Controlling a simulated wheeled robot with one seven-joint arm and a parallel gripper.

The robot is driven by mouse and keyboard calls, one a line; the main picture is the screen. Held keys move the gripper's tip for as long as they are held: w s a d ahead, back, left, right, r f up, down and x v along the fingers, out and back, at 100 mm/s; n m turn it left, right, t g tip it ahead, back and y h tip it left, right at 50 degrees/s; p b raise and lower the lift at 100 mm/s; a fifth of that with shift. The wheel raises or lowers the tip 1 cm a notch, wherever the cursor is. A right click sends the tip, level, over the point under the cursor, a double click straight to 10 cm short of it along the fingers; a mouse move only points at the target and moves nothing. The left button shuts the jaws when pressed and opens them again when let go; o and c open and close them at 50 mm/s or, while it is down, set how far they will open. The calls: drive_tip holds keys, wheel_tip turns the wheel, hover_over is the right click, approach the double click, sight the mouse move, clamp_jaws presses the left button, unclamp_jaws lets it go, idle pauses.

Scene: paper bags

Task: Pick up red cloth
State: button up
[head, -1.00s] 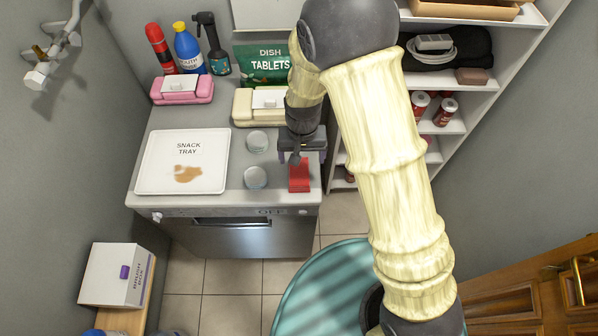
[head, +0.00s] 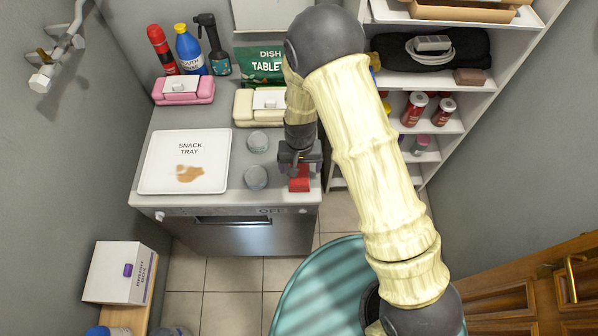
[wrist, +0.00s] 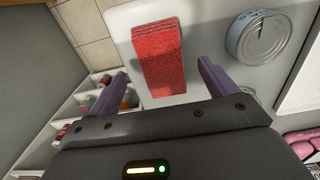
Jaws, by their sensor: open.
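The red cloth (head: 299,184) is a folded block lying at the front right corner of the dishwasher top. It also shows in the wrist view (wrist: 158,60), between and a little beyond my finger tips. My gripper (head: 298,165) is open and points down just behind and above the cloth. In the wrist view my gripper's two purple fingers (wrist: 162,78) stand apart, one on each side of the cloth's near end. I see no clear contact with the cloth. The gripper hides part of the cloth's far end in the head view.
Two round tins (head: 256,177) stand left of the cloth. A white snack tray (head: 160,180) with a brown stain lies further left. A cream wipes box (head: 243,108) stands behind. Open shelves (head: 455,127) rise to the right, and the dishwasher's front edge is close to the cloth.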

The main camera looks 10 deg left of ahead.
drive_tip(key=shift+w+a+f+p, duration=0.1)
drive_tip(key=shift+f+p, duration=0.15)
drive_tip(key=shift+f, duration=0.6)
drive_tip(key=shift+w+a+f+p, duration=0.1)
drive_tip(key=shift+f+p, duration=0.15)
drive_tip(key=shift+f, duration=0.55)
drive_tip(key=c, duration=1.1)
